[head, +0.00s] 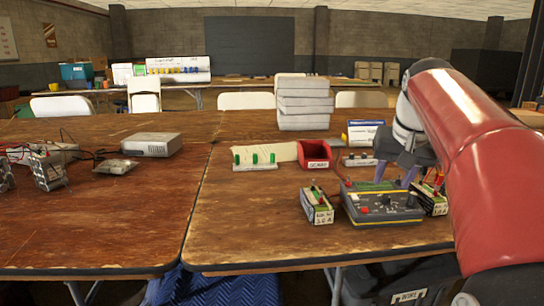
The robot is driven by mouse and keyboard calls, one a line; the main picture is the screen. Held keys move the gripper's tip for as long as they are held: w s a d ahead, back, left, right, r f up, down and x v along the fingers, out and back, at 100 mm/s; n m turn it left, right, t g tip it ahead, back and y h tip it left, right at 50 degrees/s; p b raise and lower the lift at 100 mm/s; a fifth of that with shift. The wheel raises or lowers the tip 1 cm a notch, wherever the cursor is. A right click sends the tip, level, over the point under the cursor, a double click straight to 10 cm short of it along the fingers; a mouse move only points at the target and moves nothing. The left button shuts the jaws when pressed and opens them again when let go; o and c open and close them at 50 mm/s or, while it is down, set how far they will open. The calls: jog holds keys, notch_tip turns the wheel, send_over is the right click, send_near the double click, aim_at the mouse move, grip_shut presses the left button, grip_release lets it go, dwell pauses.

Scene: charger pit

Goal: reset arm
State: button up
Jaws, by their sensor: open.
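My red and white arm (465,140) comes in from the right side of the head view and bends down to the table. My gripper (396,175) is open, its two purple-grey fingers pointing down just behind a grey and yellow device (382,205) with knobs and a red button. I see nothing held between the fingers. Whether the fingertips touch anything is hard to tell, because the device's back edge is close to them.
Small battery packs (317,206) flank the device. Behind stand a red bin (314,154), a strip with green parts (255,159), a stack of white boxes (304,104) and a blue-white box (364,133). Electronics (150,145) lie at left. The front middle of the wooden table (235,215) is clear.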

jog(key=s+a+f+n, duration=0.2)
jog(key=s+a+f, duration=0.4)
jog(key=s+f, duration=0.4)
jog(key=s+a+f+n+t, duration=0.1)
jog(key=s+a+f, duration=0.6)
jog(key=s+f, duration=0.2)
jog(key=s, duration=0.2)
jog(key=shift+s+f+n+y, duration=0.3)
jog(key=shift+s+f+n, duration=0.1)
jog(key=shift+a, duration=0.1)
jog(key=shift+c, duration=0.2)
